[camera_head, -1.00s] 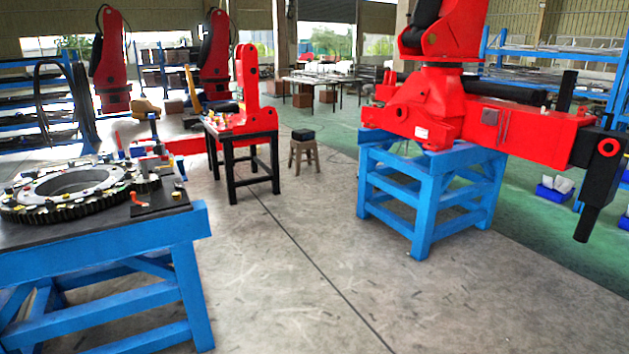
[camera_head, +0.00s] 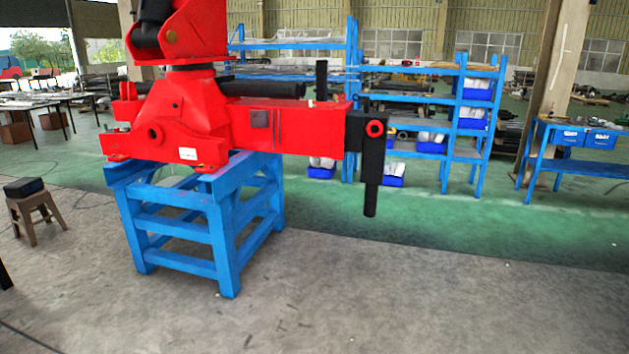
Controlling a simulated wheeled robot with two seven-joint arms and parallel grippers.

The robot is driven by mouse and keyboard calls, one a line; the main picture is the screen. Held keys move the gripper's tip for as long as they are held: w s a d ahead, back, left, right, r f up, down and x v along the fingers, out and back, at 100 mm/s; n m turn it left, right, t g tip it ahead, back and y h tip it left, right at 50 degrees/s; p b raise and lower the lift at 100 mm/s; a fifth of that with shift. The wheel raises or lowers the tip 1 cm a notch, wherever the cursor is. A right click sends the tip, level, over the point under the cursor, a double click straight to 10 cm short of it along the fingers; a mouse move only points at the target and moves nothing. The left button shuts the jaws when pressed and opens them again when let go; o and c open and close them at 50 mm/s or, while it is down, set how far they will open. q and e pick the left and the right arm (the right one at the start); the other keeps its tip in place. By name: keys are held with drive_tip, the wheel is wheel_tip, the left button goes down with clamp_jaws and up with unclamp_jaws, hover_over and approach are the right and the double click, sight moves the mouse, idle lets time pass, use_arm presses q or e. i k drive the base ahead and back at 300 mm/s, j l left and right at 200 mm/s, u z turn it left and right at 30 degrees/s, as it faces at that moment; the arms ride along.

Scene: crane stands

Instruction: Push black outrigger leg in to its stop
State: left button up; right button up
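The black outrigger leg (camera_head: 371,165) hangs upright at the right end of the red outrigger beam (camera_head: 300,128). Its narrower lower part points down and ends well above the floor. A red ring marks the side of its black housing. The beam belongs to the red crane (camera_head: 175,115), which sits on a blue steel stand (camera_head: 222,235). A gap of bare beam is not visible between the leg housing and the beam end. Neither of my grippers shows in the head view.
A small wooden stool (camera_head: 35,215) with a black item on top stands at the left. Blue shelves (camera_head: 450,140) with blue bins stand behind the leg. A blue workbench (camera_head: 570,160) stands at the far right. The grey floor in front and to the right is clear.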

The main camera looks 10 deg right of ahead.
sight(367, 132)
drive_tip(key=i+l+z, duration=0.35)
drive_tip(key=i, duration=0.75)
drive_tip(key=i+z, duration=0.35)
drive_tip(key=i, duration=0.7)
drive_tip(key=i+l+u, duration=0.1)
drive_tip(key=i+l, duration=0.3)
drive_tip(key=i+l+u, duration=0.15)
drive_tip(key=i+l, duration=0.2)
drive_tip(key=l, duration=0.15)
drive_tip(key=i+l+u, duration=0.1)
drive_tip(key=i+l, duration=0.25)
drive_tip(key=l, duration=0.15)
drive_tip(key=i+j, duration=0.8)
drive_tip(key=i, duration=0.15)
drive_tip(key=u, duration=0.05)
